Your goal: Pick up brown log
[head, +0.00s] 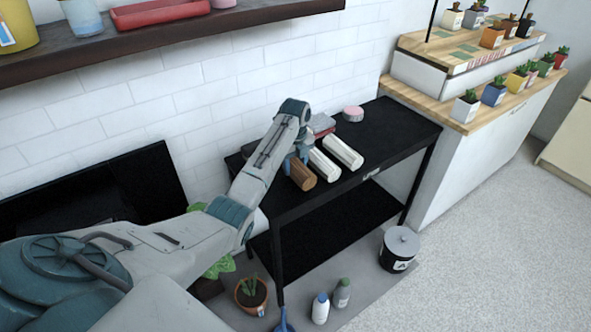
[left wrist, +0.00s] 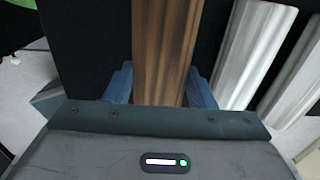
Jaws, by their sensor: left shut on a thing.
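The brown log (head: 302,175) lies on the black table (head: 385,148), near its left end. My left gripper (head: 298,160) reaches down onto it from above and is shut on it. In the left wrist view the brown log (left wrist: 163,50) runs between the two blue fingers (left wrist: 160,88), one on each side. I cannot tell whether the log is touching the table or slightly raised. My right gripper is not in view.
Two white logs (head: 343,152) lie just right of the brown log. A pink round item (head: 353,113) sits at the table's back. A lidded black pot (head: 399,248), bottles (head: 320,307) and a potted plant (head: 251,293) stand below. A shelf (head: 130,45) hangs upper left.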

